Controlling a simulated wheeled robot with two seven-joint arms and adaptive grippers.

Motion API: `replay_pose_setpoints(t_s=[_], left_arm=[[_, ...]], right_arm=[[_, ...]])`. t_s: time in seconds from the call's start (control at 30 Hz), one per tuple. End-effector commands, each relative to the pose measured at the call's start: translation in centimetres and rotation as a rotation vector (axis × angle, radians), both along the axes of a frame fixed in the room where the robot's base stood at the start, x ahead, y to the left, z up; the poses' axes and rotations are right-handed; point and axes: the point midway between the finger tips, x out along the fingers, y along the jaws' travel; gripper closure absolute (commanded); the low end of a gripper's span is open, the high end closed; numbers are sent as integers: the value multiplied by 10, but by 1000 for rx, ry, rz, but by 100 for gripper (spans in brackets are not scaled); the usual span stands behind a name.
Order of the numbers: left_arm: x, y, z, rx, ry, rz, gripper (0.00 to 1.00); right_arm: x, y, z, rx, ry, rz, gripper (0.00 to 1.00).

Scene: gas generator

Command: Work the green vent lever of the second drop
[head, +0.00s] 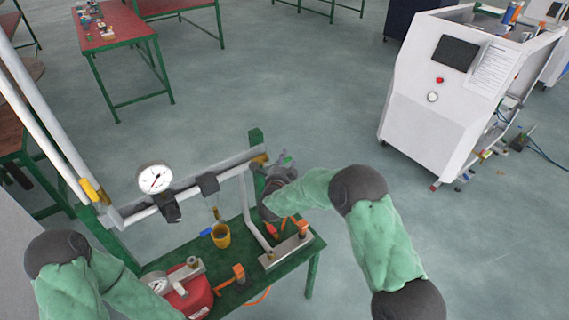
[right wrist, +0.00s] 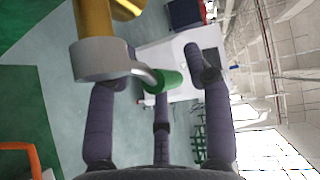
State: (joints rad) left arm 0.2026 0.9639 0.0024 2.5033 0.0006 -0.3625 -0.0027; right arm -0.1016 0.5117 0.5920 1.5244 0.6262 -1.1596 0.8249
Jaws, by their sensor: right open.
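The green vent lever (right wrist: 168,81) shows in the right wrist view as a green-tipped handle on a grey arm. That arm comes from a grey collar (right wrist: 102,60) below a brass fitting (right wrist: 108,14). In the head view the green tip (head: 287,160) shows beside the end of the grey pipe (head: 228,166). My right gripper (right wrist: 160,72) is open, with its fingers spread to both sides of the green tip; I cannot tell whether any finger touches it. In the head view the right gripper (head: 278,176) partly hides the pipe end. My left gripper is out of view.
A pressure gauge (head: 154,178) sits on the pipe. A yellow cup (head: 221,236), a red tank (head: 190,296) and a metal bracket (head: 286,251) with orange-handled parts are on the green bench (head: 233,290). A white cabinet (head: 430,110) stands at the right. The floor between is clear.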

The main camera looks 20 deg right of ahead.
Motion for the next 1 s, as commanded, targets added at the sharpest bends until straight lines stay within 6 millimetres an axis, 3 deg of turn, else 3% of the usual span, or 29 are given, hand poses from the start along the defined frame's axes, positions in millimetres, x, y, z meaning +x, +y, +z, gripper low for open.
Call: replay_pose_setpoints(t_s=[0.23,0.4,0.77,1.0], left_arm=[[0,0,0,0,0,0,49],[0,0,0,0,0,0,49],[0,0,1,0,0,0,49],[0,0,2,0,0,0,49]], right_arm=[[0,0,0,0,0,0,52],[0,0,0,0,0,0,100],[0,0,-1,19,8,0,100],[0,1,-8,125,45,-1,100]])
